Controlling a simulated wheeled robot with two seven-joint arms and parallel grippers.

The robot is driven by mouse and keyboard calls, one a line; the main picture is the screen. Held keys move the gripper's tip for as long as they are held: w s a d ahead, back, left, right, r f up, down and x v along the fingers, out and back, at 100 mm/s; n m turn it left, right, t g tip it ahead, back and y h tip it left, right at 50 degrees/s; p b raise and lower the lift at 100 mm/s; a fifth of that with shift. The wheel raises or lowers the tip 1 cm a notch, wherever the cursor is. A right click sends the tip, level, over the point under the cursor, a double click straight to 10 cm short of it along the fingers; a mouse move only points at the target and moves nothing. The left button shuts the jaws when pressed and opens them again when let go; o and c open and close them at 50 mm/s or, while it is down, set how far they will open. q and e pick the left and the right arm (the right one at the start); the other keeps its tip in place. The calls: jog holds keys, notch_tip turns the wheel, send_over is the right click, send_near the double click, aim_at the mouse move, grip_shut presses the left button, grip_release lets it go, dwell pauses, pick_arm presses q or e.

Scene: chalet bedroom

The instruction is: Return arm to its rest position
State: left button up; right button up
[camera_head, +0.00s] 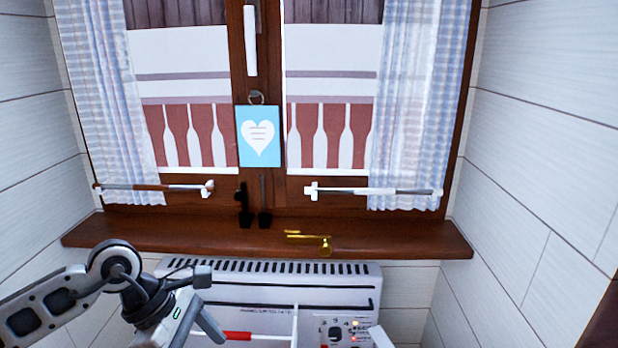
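My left arm comes in from the lower left. Its gripper (216,304) is in front of the left part of a white heater, below the wooden window sill. Its two dark grey fingers stand apart, with nothing visible between them.
The white heater (270,294) with a dial stands under the brown sill (390,240). A gold handle-like object (325,243) and small dark objects (265,219) are at the sill. A blue heart card (259,137) hangs on the window between checked curtains (415,100).

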pick_arm(q)
jog(key=s+d+r+n+g+h+p, duration=0.1)
jog(key=s+d+r+n+h, duration=0.1)
jog(key=d+h, duration=0.3)
jog(key=s+d+r+n+h+p, duration=0.1)
jog(key=s+d+r+n+h, duration=0.1)
jog(key=d, duration=0.5)
notch_tip(320, 180, up, 9)
jog(key=w+d+n+t+h+p, duration=0.1)
jog(key=d+n+t+h+p, duration=0.15)
jog(key=n+t+h, duration=0.85)
jog(key=w+a+f+n+t+y+p, duration=0.1)
jog(key=a+f+n+t+y, duration=0.25)
jog(key=n+y, duration=0.75)
jog(key=w+a+f+n+t+y+p, duration=0.1)
jog(key=a+f+n+t+y, duration=0.3)
jog(key=n, duration=1.3)
jog(key=s+a+f+n+g+y+p, duration=0.1)
jog(key=s+a+f+n+g+y, duration=0.4)
jog(key=s+f+n, duration=0.4)
notch_tip(320, 180, down, 3)
jog(key=shift+s+r+g, duration=0.15)
jog(key=shift+g, duration=0.6)
pick_arm(e)
jog(key=r, duration=0.1)
jog(key=w+r, duration=0.1)
jog(key=r, duration=0.1)
jog(key=shift+w+d+g, duration=0.2)
jog(key=shift+d+g, duration=0.15)
jog(key=shift+g, duration=0.05)
